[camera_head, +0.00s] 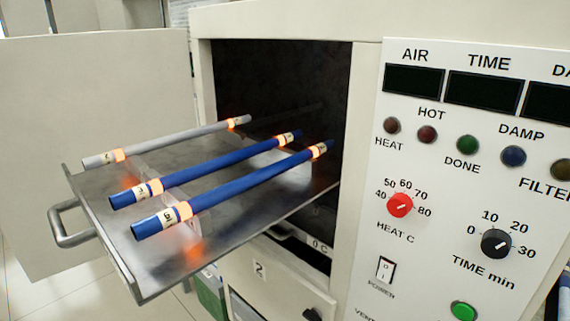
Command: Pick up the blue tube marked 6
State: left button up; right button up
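Two blue tubes lie side by side on a pulled-out metal tray (165,277). The nearer blue tube (235,187) has a white label and a glowing orange band near its left end, and another such pair near its right end. The farther blue tube (215,168) is marked the same way. Both have small dark markings on their labels that I cannot read surely, so I cannot tell which is marked 6. A grey tube (180,137) with orange bands lies behind them. Neither of my grippers is in view.
The tray sticks out of a dark oven chamber (280,75), its handle (70,225) at the left. An open door (95,90) stands behind it. A control panel (450,190) is on the right. A drawer front marked 2 (270,290) is below.

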aim_at(141, 229)
jog(key=j+z, duration=0.45)
jog(key=j, duration=0.3)
jog(key=k+j+z, duration=0.1)
jog(key=j+z, duration=0.35)
jog(key=j, duration=0.3)
